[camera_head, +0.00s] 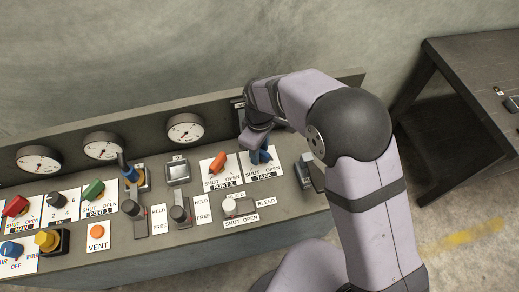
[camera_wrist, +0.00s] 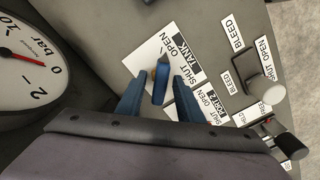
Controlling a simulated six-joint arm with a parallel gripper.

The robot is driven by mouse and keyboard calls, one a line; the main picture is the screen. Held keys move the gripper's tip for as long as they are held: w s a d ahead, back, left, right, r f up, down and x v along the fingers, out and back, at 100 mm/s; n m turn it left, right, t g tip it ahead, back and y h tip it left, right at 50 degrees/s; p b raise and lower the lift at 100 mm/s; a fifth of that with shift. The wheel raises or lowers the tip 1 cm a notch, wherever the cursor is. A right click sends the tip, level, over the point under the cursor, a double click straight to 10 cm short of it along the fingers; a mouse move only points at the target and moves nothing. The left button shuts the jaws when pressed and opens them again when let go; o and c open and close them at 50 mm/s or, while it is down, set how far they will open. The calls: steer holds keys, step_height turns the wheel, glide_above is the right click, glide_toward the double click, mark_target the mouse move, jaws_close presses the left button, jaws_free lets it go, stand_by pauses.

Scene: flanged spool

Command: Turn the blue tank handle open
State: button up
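The blue tank handle (camera_wrist: 161,84) stands on a white plate (camera_wrist: 150,62) marked SHUT, OPEN and TANK. In the wrist view it lies between the two blue fingers of my gripper (camera_wrist: 158,78), with a visible gap on each side. The fingers are apart and do not appear closed on it. In the head view my gripper (camera_head: 259,148) reaches down over the TANK plate (camera_head: 274,171) at the panel's right part. There the blue fingers and the blue handle merge, and my gripper hides much of the handle.
The orange PORT 2 handle (camera_head: 217,163) sits just left of the TANK plate. A dark latch (camera_head: 304,172) stands to its right, and a white BLEED knob (camera_head: 230,206) nearer the front. Gauges (camera_head: 185,128) line the raised back. A dark table (camera_head: 465,75) stands at right.

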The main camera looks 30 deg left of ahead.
steer(key=shift+r, duration=0.1)
step_height(320, 180, up, 6)
steer(key=shift+f+b, duration=0.1)
steer(key=shift+b, duration=0.95)
steer(key=shift+r, duration=0.65)
steer(key=shift+d, duration=0.1)
steer(key=w+d+r+m+p, duration=0.2)
steer(key=d+r+m+p, duration=0.15)
steer(key=d, duration=0.65)
steer(key=w+d+r+m+p, duration=0.3)
steer(key=d+r+m, duration=0.2)
steer(key=d, duration=0.5)
steer(key=s+d+r+m+p, duration=0.25)
steer(key=s+d+m, duration=0.25)
steer(key=d, duration=0.4)
steer(key=s+d+r+m+p, duration=0.1)
steer(key=s+d+m+p, duration=0.35)
steer(key=d, duration=0.45)
step_height(320, 180, down, 53)
steer(key=b, duration=5.3)
